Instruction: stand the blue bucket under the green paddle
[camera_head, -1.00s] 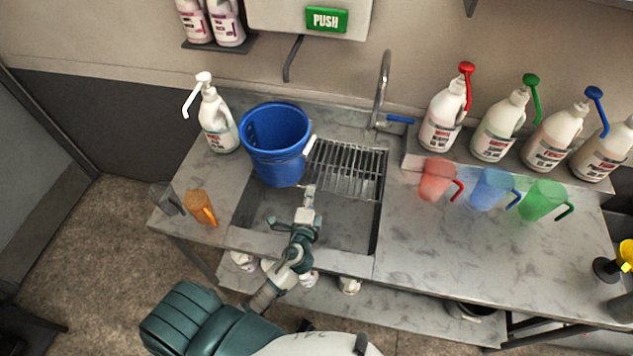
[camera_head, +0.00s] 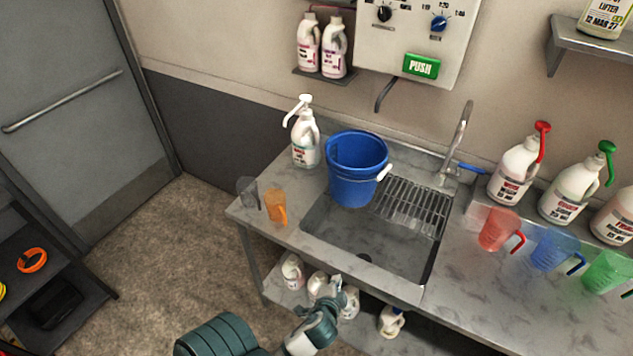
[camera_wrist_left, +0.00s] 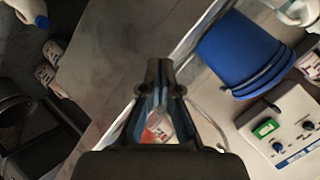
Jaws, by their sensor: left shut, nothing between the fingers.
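The blue bucket (camera_head: 354,170) stands upright, open side up, at the back left of the sink, beside the wire rack. Its white handle grip is on its right side. The green paddle (camera_head: 421,66), marked PUSH, is on the wall box above and to the right of the bucket. A dark bent spout (camera_head: 384,94) hangs below the box, above the bucket's back right. My left gripper (camera_head: 335,284) is shut and empty, in front of the sink and apart from the bucket. The left wrist view shows its fingers (camera_wrist_left: 158,92), the bucket (camera_wrist_left: 243,55) and the paddle (camera_wrist_left: 265,128). My right gripper is not in view.
A white pump bottle (camera_head: 305,138) stands left of the bucket. An orange jug (camera_head: 276,207) and a grey jug are at the counter's left end. Red, blue and green jugs stand on the right. The sink's front (camera_head: 350,240) is clear.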

